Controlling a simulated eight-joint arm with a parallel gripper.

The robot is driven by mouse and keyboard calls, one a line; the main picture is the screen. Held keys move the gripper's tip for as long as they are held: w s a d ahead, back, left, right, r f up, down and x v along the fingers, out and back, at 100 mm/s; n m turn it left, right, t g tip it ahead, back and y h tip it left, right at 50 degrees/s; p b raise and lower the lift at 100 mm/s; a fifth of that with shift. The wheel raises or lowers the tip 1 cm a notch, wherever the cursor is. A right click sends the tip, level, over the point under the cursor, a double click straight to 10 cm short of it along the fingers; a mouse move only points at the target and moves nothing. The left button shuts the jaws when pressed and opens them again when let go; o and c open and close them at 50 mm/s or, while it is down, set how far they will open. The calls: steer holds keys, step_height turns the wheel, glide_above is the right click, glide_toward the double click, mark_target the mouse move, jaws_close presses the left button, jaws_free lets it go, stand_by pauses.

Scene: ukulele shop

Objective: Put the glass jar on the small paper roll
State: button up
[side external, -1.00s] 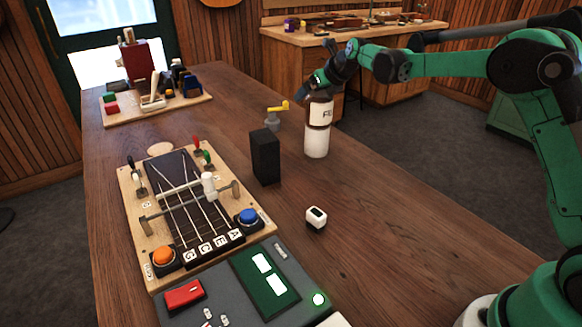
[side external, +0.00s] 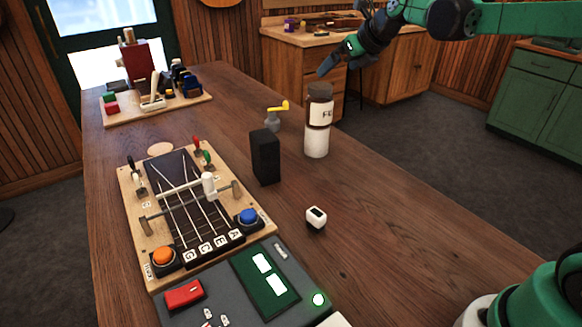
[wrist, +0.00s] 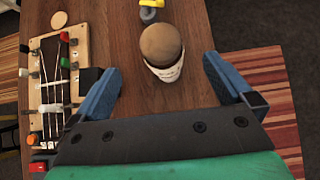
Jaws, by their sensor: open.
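The glass jar (side external: 319,106) has a brown lid, dark brown contents and a white label with dark letters. It stands upright on the small paper roll (side external: 316,143), a white cylinder upright on the wooden table. In the wrist view I look down on the jar's brown lid (wrist: 161,43) with the label below it; the roll is mostly hidden there. My gripper (side external: 327,66) is above the jar and apart from it. In the wrist view its blue fingers are spread wide and empty, one on each side of the picture.
A black box (side external: 265,157) stands left of the roll, with a yellow-handled grey piece (side external: 274,117) behind it. A small white device (side external: 316,217) lies in front. A stringed board (side external: 190,205) and a grey console (side external: 240,295) fill the left side. The table's right part is clear.

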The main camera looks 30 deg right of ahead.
steer(key=s+a+f+m, duration=0.2)
steer(key=s+m, duration=0.5)
steer(key=m, duration=0.5)
steer(key=s+a+f+m+g, duration=0.1)
steer(key=s+a+f+m, duration=0.2)
steer(key=s+m, duration=0.4)
steer(key=s+a+f+m+g, duration=0.1)
steer(key=s+a+m, duration=0.4)
steer(key=m, duration=1.2)
steer(key=shift+s+f, duration=0.85)
steer(key=shift+s, duration=0.05)
